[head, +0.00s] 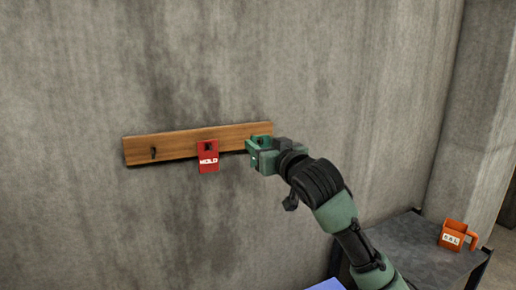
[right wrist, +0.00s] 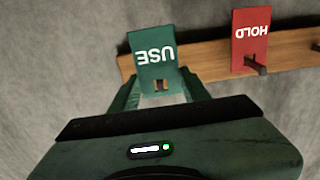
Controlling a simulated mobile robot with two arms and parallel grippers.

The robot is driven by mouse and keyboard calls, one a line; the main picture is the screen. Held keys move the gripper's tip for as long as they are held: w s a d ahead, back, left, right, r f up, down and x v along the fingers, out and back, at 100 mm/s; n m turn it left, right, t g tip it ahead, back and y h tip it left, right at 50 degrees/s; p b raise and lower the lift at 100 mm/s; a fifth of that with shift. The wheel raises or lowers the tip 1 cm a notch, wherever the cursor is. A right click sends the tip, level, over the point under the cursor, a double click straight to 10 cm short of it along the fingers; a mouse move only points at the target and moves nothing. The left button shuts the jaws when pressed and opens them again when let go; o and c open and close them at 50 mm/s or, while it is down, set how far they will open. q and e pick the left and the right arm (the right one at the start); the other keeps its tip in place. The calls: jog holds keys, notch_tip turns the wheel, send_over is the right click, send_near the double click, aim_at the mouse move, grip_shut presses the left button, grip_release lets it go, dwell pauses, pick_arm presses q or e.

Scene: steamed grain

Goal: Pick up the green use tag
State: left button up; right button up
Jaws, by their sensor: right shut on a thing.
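The green use tag (right wrist: 153,52) shows upside down in the right wrist view, with white "USE" lettering and a slot near my gripper. My right gripper (right wrist: 160,88) is shut on it, with a finger at each side edge of its slotted end. In the head view my right gripper (head: 261,154) is at the right end of the wooden rail, and it hides most of the tag there. I cannot tell whether the tag still rests on a peg. My left gripper is not in view.
The wooden rail (head: 180,144) is on a concrete wall. A red hold tag (head: 208,160) hangs from its middle, and a bare dark peg (head: 153,152) is at its left.

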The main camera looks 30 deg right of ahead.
jog(key=s+b, duration=0.3)
jog(key=s, duration=1.2)
jog(key=shift+a, duration=0.4)
